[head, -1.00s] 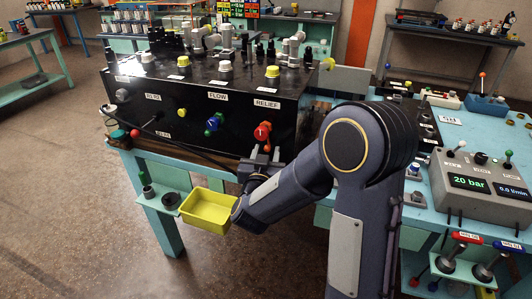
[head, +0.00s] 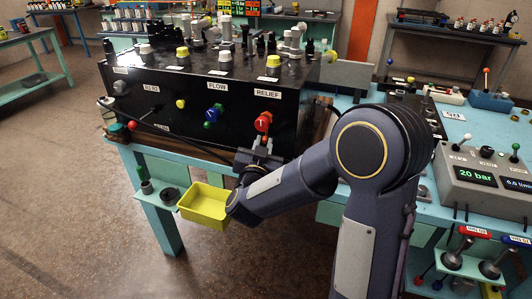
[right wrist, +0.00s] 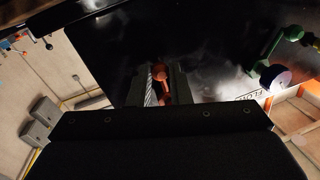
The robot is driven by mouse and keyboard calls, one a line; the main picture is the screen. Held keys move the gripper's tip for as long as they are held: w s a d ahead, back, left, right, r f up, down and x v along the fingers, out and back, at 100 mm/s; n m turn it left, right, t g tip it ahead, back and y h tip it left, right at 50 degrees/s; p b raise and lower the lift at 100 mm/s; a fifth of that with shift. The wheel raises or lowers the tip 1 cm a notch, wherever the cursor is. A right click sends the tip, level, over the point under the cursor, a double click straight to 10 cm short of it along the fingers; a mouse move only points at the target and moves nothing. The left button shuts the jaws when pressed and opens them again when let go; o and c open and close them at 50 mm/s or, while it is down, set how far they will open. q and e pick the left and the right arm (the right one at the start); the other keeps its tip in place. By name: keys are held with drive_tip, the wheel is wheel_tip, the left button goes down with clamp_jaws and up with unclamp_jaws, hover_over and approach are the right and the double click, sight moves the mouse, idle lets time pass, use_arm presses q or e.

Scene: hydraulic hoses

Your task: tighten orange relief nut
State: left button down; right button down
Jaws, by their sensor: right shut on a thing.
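The black valve bench (head: 180,125) carries a red relief knob (head: 263,121) under the RELIEF label. My right gripper (head: 262,142) is just below this knob at the bench's front face. In the right wrist view, an orange piece, the relief nut (right wrist: 161,74), shows between the fingers of my right gripper (right wrist: 163,88), which are shut on it. In the head view the gripper mostly hides the nut. My left gripper is in neither view.
A blue flow knob (head: 215,112) with a green nut below it is left of the relief knob. A yellow tray (head: 205,206) sits below the bench's front, close to my right forearm. A console (head: 478,178) reading 20 bar stands at right.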

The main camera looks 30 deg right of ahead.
sight(251, 141)
drive_tip(key=shift+w+a+r+m+h+b, duration=0.15)
drive_tip(key=shift+w+a+m+b, duration=0.25)
drive_tip(key=shift+m+b, duration=0.95)
drive_tip(key=shift+w+a+r+m+h+b, duration=0.1)
drive_tip(key=shift+w+a+m+h+b, duration=0.3)
drive_tip(key=shift+m+b, duration=0.9)
drive_tip(key=shift+w+a+r+m+h+b, duration=0.1)
drive_tip(key=shift+w+a+m+b, duration=0.25)
drive_tip(key=shift+m+b, duration=1)
drive_tip(key=shift+w+d+n+b, duration=0.1)
drive_tip(key=shift+n+b, duration=0.35)
drive_tip(key=shift+n, duration=0.05)
drive_tip(key=c, duration=1.3)
unclamp_jaws()
drive_tip(key=shift+c, duration=0.2)
drive_tip(key=v, duration=0.8)
drive_tip(key=shift+b, duration=0.3)
drive_tip(key=shift+d+f, duration=0.1)
drive_tip(key=shift+d, duration=0.05)
